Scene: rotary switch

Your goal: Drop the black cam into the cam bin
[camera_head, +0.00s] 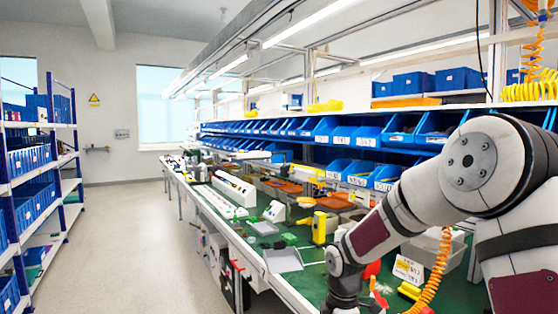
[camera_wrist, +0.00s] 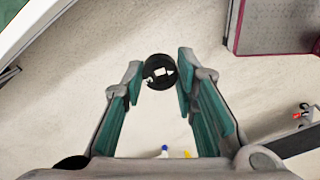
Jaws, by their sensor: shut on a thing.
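The black cam (camera_wrist: 158,72) is a dark round piece with white marks on its face, seen in the wrist view. My gripper (camera_wrist: 160,82) is shut on it, with the cam between the tips of the two teal-padded fingers. Pale floor shows below the cam. In the head view my arm reaches down at the bottom right, and my fingers and the cam are out of sight there. Rows of blue bins (camera_head: 327,133) stand above the bench. I cannot tell which container is the cam bin.
The green-topped bench (camera_head: 314,249) holds a grey tray (camera_head: 283,260), a yellow device (camera_head: 319,228) and many small parts. An orange coiled hose (camera_head: 437,272) hangs beside my arm. A blue shelf rack (camera_head: 36,182) stands left. The aisle floor between is clear.

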